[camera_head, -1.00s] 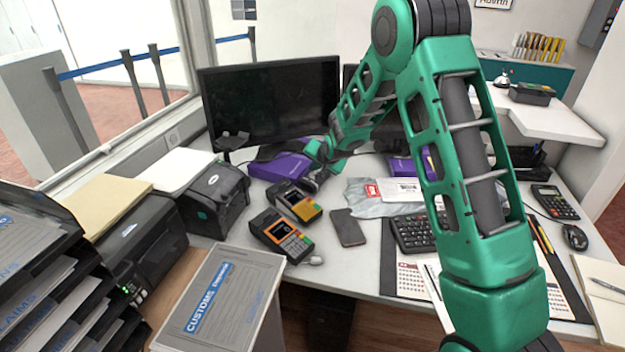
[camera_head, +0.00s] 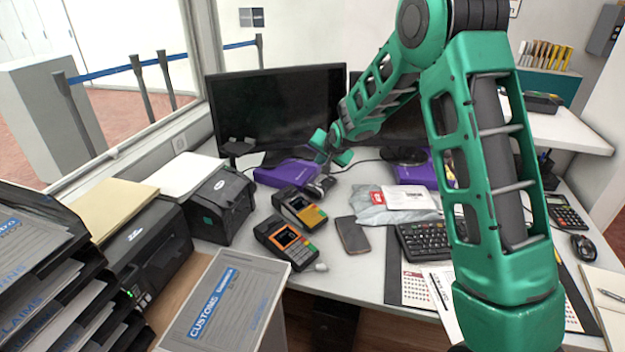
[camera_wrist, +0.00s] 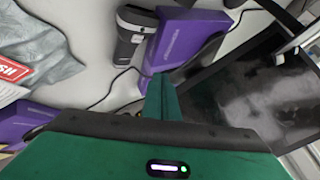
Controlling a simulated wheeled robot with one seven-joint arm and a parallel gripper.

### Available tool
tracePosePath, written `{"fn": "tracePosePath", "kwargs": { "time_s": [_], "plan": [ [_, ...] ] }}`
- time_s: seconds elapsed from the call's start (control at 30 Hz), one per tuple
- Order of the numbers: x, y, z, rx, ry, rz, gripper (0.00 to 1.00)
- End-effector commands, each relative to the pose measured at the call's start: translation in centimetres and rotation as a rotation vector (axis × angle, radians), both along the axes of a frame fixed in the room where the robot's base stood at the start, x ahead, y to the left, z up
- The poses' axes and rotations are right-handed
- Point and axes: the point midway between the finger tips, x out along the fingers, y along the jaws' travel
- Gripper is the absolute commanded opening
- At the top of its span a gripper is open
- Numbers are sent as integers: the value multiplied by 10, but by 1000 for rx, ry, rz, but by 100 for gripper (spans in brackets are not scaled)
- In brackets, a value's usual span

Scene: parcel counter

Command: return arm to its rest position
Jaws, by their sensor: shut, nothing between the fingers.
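My green arm reaches from the right side of the head view back over the counter. My gripper (camera_head: 327,166) is in front of the left monitor, by a purple box (camera_head: 286,173) and a dark handheld device (camera_head: 321,187). In the wrist view my gripper (camera_wrist: 160,97) has its green fingers together, with nothing held. The same purple box (camera_wrist: 183,38) and dark device (camera_wrist: 130,35) lie beyond the fingertips, apart from them as far as I can tell.
The left monitor (camera_head: 275,108) stands close behind my gripper. Two card terminals (camera_head: 284,243), a phone (camera_head: 352,235), a grey parcel bag (camera_head: 375,212) and a keyboard (camera_head: 425,241) lie in front. Printers (camera_head: 222,205) and a tray stack (camera_head: 60,290) stand left.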

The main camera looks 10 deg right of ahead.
Motion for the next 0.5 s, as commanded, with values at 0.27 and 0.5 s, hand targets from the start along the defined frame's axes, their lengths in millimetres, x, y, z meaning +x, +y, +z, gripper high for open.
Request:
{"fn": "tracePosePath", "kwargs": {
  "time_s": [0.27,0.5],
  "plan": [
    [-57,-60,35,-98,93,-14,0],
    [-168,-132,72,-203,270,-20,0]
  ]
}}
